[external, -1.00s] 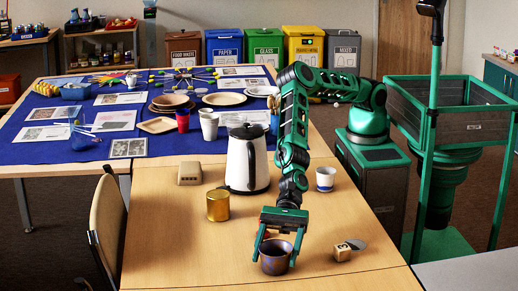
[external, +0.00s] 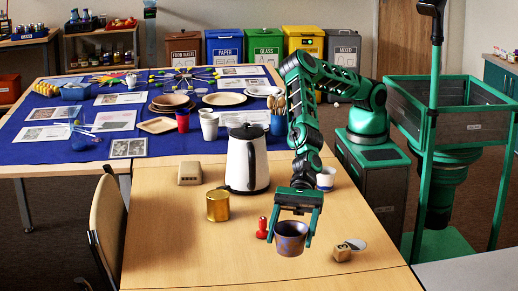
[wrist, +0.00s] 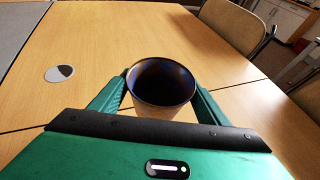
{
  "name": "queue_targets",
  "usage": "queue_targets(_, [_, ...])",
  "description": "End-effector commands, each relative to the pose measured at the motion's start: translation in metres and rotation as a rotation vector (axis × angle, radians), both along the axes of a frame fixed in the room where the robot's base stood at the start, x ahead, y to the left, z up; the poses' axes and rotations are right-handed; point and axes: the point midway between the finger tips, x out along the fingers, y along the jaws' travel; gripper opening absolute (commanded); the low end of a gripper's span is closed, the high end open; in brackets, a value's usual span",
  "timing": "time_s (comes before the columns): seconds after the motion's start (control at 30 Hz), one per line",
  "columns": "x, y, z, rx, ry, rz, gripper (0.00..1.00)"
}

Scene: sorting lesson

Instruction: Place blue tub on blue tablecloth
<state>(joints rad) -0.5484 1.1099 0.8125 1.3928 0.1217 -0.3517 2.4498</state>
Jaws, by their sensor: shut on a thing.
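The blue tub (external: 290,241) is a small round pot with a dark blue inside and a brownish, blue-marked outside. My gripper (external: 292,228) is shut on it, one finger on each side, and holds it upright, seemingly a little above the near wooden table. In the wrist view the tub (wrist: 162,82) sits between the fingers of my gripper (wrist: 155,95), and its inside looks empty. The blue tablecloth (external: 60,154) covers the far table at the left, beyond the kettle.
A white kettle (external: 247,165), gold tin (external: 217,205), beige box (external: 190,173) and white-blue cup (external: 326,178) stand on the near table (external: 165,240). A red stamp-like piece (external: 262,228) and wooden block (external: 342,253) flank the tub. Papers, plates and cups crowd the cloth; bare patches show between.

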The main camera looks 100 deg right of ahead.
Motion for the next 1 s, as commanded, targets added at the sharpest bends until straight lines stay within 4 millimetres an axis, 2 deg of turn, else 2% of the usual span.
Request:
queue_targets(0.5, [-0.048,0.013,0.03,0.0,0.0,0.001,0.41])
queue_targets(1.0, [-0.072,0.019,0.045,0.0,0.0,0.001,0.41])
